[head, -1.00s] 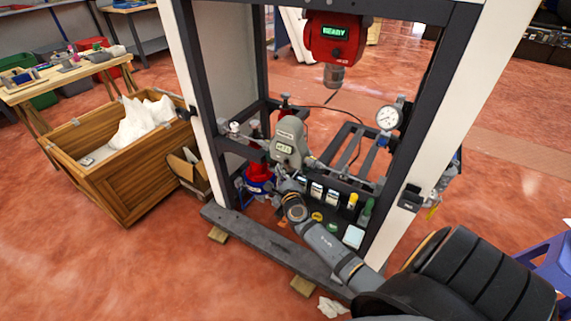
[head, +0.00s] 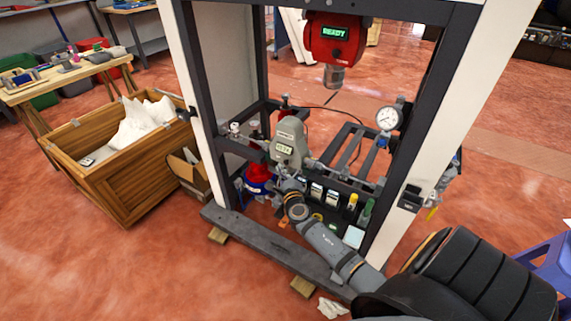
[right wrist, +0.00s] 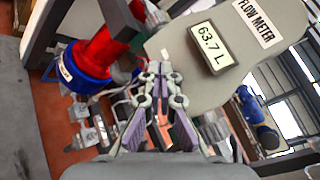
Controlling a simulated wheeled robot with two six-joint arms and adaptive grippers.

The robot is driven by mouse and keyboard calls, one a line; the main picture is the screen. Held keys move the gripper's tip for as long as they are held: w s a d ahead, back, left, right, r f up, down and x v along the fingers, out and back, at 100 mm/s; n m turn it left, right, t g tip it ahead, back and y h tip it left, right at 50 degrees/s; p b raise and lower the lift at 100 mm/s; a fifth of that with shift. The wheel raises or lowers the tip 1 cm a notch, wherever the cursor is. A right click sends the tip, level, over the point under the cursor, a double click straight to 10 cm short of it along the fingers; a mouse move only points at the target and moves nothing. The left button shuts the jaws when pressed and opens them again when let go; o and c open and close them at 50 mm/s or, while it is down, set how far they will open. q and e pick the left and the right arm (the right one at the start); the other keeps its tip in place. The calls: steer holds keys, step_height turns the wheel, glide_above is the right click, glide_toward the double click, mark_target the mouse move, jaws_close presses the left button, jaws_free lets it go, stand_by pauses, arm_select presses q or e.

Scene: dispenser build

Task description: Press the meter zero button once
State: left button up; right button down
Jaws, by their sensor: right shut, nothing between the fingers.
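The grey flow meter (head: 287,138) is mounted inside the dark frame, above a red and blue fitting. In the right wrist view the meter (right wrist: 217,42) is close, and its display (right wrist: 211,45) reads 63.7 L. I cannot make out the zero button in either view. My right gripper (head: 291,179) is just below the meter in the head view. In the right wrist view the gripper (right wrist: 160,68) is shut and empty, with its fingertips at the meter's lower edge. I cannot tell if they touch it. My left gripper is not in view.
The red and blue fitting (right wrist: 93,62) is close beside the gripper. A pressure gauge (head: 387,118) and small bottles stand to the right. A red READY unit (head: 334,40) hangs above. The frame's white posts flank the opening. A wooden crate (head: 150,180) is at left.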

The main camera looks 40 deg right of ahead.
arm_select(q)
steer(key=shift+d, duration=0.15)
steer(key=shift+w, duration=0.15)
arm_select(e)
steer(key=shift+w+d, duration=0.2)
steer(key=shift+d, duration=0.25)
stand_by(0.5)
